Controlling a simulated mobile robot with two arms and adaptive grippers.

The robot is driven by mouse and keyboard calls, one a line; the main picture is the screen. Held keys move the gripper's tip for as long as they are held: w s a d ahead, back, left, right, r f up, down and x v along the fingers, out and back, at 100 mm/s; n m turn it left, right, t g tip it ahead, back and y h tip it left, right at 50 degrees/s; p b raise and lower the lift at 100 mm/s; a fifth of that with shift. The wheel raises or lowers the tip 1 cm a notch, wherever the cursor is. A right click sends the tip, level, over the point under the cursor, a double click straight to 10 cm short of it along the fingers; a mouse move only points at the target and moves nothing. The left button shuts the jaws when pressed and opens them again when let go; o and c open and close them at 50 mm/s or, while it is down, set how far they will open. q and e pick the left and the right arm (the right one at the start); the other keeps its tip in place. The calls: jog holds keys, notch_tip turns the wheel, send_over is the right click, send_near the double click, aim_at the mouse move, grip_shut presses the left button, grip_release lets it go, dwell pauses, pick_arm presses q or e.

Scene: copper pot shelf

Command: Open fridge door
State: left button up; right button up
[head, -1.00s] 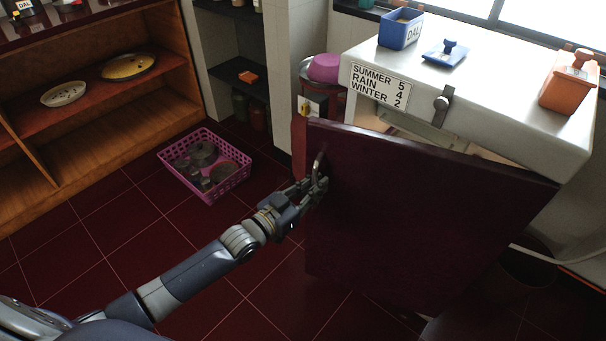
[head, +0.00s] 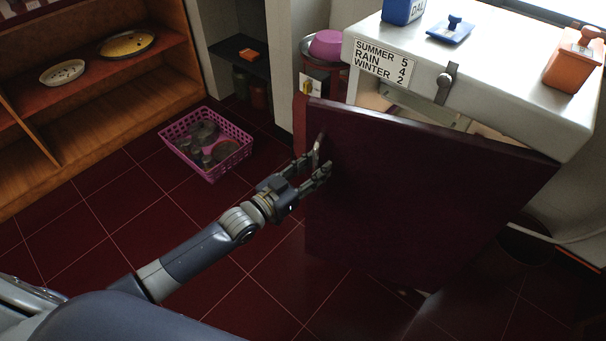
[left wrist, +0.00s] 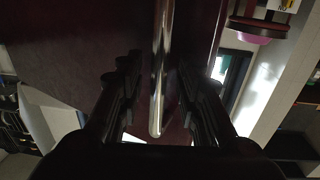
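The fridge (head: 545,122) is a pale box with a dark maroon door (head: 425,195). The door stands ajar, with a gap showing the interior along its top. A metal bar handle (head: 319,143) is near the door's left edge. My left gripper (head: 320,165) is at the handle with its fingers spread. In the left wrist view the shiny handle (left wrist: 160,75) runs between the two dark fingers, with a visible gap on each side. The handle's lower part is partly hidden by the fingers in the head view. My right gripper is not in view.
A pink basket (head: 232,163) with pots sits on the tiled floor left of the door. Blue and orange (head: 574,60) containers stand on the fridge top. A wooden shelf (head: 110,105) is at the left. Floor between shelf and door is mostly clear.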

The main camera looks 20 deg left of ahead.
pick_arm(q)
jog(key=v, duration=1.1)
jog(key=shift+s+a, duration=0.15)
jog(key=shift+s, duration=0.15)
